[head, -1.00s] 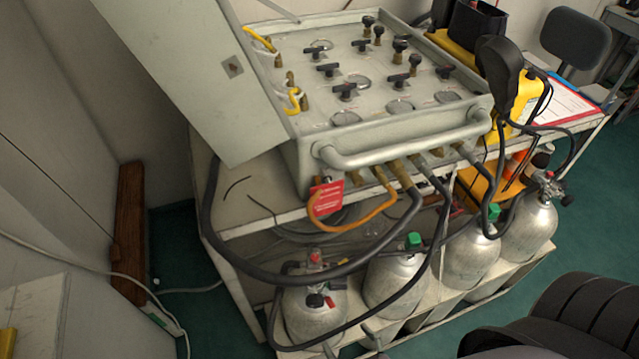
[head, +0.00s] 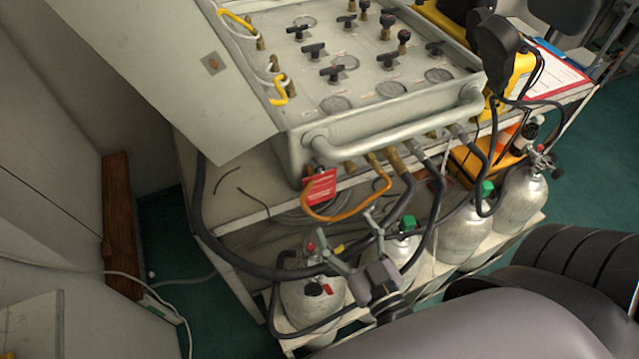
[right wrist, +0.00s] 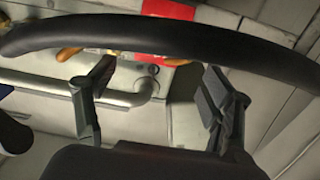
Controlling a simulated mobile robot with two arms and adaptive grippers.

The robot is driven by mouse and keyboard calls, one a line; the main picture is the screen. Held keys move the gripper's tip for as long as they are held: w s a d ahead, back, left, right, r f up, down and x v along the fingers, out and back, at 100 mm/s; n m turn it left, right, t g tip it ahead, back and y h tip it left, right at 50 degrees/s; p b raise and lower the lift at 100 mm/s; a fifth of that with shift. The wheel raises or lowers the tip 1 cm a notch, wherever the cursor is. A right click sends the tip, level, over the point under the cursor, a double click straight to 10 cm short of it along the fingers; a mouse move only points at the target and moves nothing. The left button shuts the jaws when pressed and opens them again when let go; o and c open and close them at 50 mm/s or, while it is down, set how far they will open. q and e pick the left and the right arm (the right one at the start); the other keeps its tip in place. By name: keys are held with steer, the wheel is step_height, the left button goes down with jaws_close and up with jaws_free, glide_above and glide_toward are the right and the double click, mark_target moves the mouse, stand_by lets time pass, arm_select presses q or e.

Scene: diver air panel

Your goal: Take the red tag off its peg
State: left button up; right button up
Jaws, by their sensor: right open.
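The red tag (head: 319,187) hangs at the front left of the grey air panel (head: 300,150), below the left end of its tubular handle, beside the orange hose. Its peg cannot be made out clearly. In the right wrist view the red tag (right wrist: 168,10) shows at the top, partly covered by a black hose. My right gripper (head: 347,237) is open and empty, below and a little right of the tag, in front of the hoses and above the cylinders. Its two spread fingers also show in the right wrist view (right wrist: 158,78). My left gripper is out of view.
An orange hose (head: 345,212) loops just under the tag. A thick black hose (head: 230,262) sweeps across below it and crosses the right wrist view (right wrist: 170,38) close in front. Several silver cylinders (head: 465,236) stand on the lower shelf.

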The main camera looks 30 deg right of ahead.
mark_target(320, 188)
steer(key=w+p, duration=0.1)
steer(key=w, duration=0.7)
steer(key=shift+w+d+p, duration=0.2)
steer(key=shift+p, duration=0.2)
steer(key=shift+w+d+f+p, duration=0.1)
steer(key=shift+w+f+p, duration=0.1)
steer(key=shift+w, duration=0.8)
steer(key=shift+w+d+f+p, duration=0.1)
steer(key=shift+w+f+p, duration=0.1)
steer(key=shift+w, duration=0.8)
steer(key=shift+a, duration=0.1)
steer(key=c, duration=0.7)
steer(key=shift+c, duration=0.2)
steer(key=shift+r, duration=0.15)
